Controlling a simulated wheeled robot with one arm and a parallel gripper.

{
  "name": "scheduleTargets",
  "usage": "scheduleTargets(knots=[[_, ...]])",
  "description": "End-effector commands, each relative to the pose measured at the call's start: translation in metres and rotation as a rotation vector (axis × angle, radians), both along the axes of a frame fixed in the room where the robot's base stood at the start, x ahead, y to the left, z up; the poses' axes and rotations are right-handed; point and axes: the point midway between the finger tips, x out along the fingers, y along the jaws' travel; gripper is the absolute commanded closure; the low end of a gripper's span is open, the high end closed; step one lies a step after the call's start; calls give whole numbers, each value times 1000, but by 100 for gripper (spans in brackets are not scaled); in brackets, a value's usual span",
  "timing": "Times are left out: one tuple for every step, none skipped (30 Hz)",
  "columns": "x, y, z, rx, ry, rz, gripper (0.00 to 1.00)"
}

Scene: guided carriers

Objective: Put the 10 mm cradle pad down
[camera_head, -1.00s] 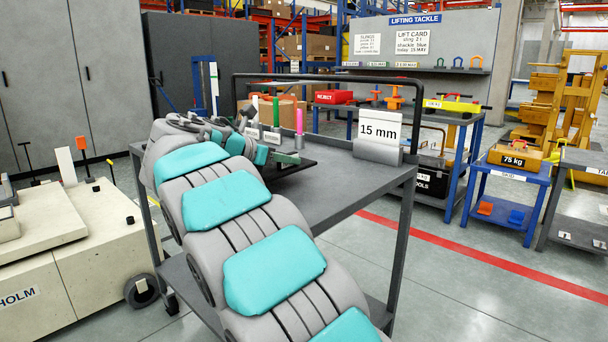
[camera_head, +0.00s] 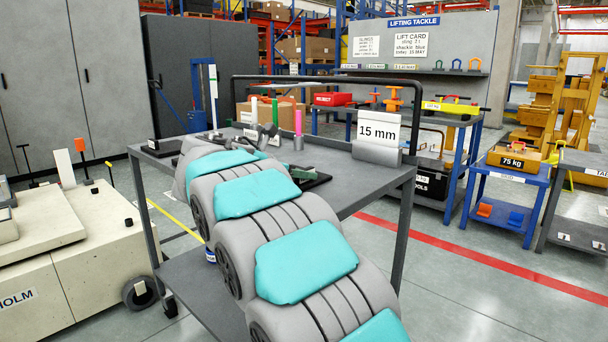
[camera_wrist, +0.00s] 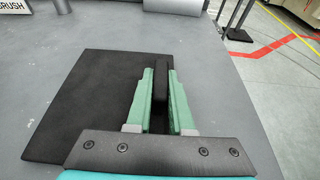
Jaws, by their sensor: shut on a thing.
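My gripper (camera_wrist: 160,78) has green fingers and is shut on a dark, narrow pad (camera_wrist: 161,92), which stands on edge between them in the wrist view. The pad is over a black square mat (camera_wrist: 85,100) on a grey cart top (camera_wrist: 215,75), near the mat's right edge. I cannot tell whether the pad touches the mat. In the head view my arm hides most of the gripper; a green part (camera_head: 303,173) shows beside the mat's dark edge (camera_head: 321,179). The pad cannot be made out there.
A 15 mm sign (camera_head: 378,131) on a grey block stands at the cart's right end. A pink post (camera_head: 298,124) and other slim posts stand behind my gripper. A black handle rail (camera_head: 330,78) rises at the cart's back. The cart top between mat and sign is clear.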

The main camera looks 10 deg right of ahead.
Motion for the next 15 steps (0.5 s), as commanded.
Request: scheduleTargets(knots=[[0,0,0,0,-1,0,79],[0,0,0,0,-2,1,76],[0,0,0,0,-2,1,71],[0,0,0,0,-2,1,68],[0,0,0,0,-2,1,64],[0,0,0,0,-2,1,60],[0,0,0,1,-1,1,57],[0,0,0,0,0,0,53],[0,0,0,0,0,0,50],[0,0,0,0,0,1,50],[0,0,0,0,0,1,50],[0,0,0,0,0,0,50],[0,0,0,0,0,1,50],[0,0,0,0,0,1,50],[0,0,0,0,0,1,50]])
